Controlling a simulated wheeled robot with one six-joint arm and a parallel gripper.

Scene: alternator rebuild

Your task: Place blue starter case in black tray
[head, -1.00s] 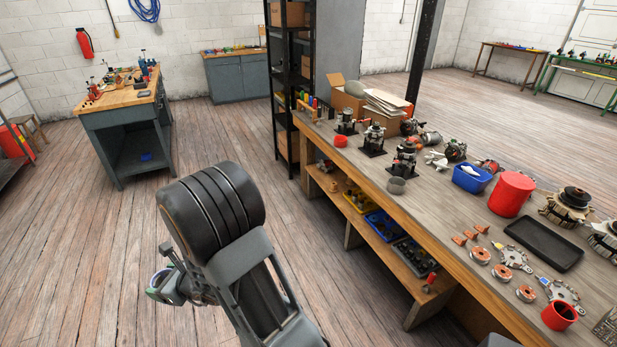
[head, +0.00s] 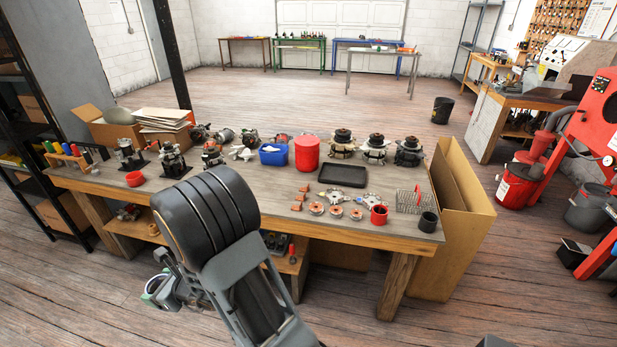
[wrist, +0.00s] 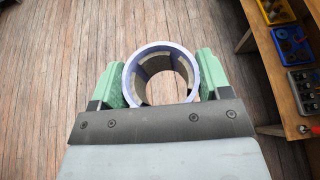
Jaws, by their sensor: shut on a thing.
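My gripper (wrist: 161,80) is shut on the blue starter case (wrist: 134,68), a hollow ring with a bluish rim and dark patches inside. The green fingers press on its left and right sides, and the wood floor shows through it. In the head view the gripper and case (head: 152,288) are low at the left, in front of the workbench and partly hidden by my arm. The black tray (head: 343,184), shallow and rectangular, lies on the bench top, right of the red canister. It looks empty and is well apart from my gripper.
The wooden workbench (head: 240,205) carries a blue bin (head: 273,155), a red canister (head: 307,153), alternator parts behind the tray, and copper rings and a red cup (head: 379,215) in front. A tall cardboard box (head: 462,230) stands at its right end. Floor at the left is clear.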

